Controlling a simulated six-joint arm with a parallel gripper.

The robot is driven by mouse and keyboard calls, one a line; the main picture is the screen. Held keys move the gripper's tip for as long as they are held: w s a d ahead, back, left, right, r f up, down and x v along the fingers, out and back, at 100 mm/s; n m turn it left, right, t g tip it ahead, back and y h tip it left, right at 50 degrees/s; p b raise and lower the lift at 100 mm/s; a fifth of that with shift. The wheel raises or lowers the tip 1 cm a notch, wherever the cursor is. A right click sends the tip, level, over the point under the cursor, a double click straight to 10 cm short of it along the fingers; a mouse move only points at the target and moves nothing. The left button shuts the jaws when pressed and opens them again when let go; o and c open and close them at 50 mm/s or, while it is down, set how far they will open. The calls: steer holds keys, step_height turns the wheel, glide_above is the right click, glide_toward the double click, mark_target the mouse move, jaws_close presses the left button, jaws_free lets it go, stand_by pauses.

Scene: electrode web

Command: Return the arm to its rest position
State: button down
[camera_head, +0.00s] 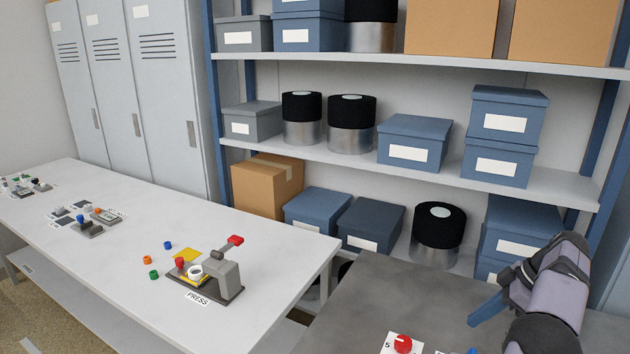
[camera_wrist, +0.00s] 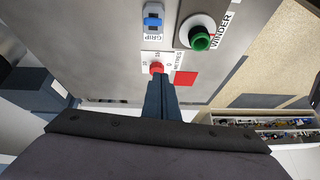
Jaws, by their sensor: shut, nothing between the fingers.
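My arm is at the lower right of the head view, beside the dark grey worktop. My gripper (camera_head: 474,320) points left and down above that worktop, its blue fingers together and empty. In the wrist view my gripper (camera_wrist: 160,82) shows its two fingers closed against each other over a grey control panel (camera_wrist: 120,55). The fingertips appear just in front of a red knob (camera_wrist: 156,68) by the METRES label; I cannot tell whether they touch it.
The panel also has a blue GRIP switch (camera_wrist: 153,18) and a green WINDER knob (camera_wrist: 201,40). An open tray of small parts (camera_wrist: 228,113) lies right of it. A white table (camera_head: 110,215) bears a press (camera_head: 217,272); shelving (camera_head: 400,165) stands behind.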

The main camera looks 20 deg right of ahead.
steer(key=w+a+f+m+g+h, duration=0.15)
steer(key=a+m+g, duration=0.3)
steer(key=a, duration=1.95)
steer(key=s+a+f+m+h, duration=0.2)
steer(key=s+a+f, duration=0.1)
steer(key=s+a, duration=0.5)
steer(key=s+a+f+m+h, duration=0.1)
steer(key=s+a+f+m, duration=0.15)
steer(key=s+a, duration=0.55)
step_height(320, 180, down, 38)
steer(key=n+b, duration=0.1)
steer(key=b, duration=3.5)
steer(key=shift+w+r+b, duration=0.2)
steer(key=shift+w+b, duration=0.05)
steer(key=shift+b, duration=0.1)
steer(key=shift+r+t, duration=0.1)
steer(key=shift+t, duration=0.15)
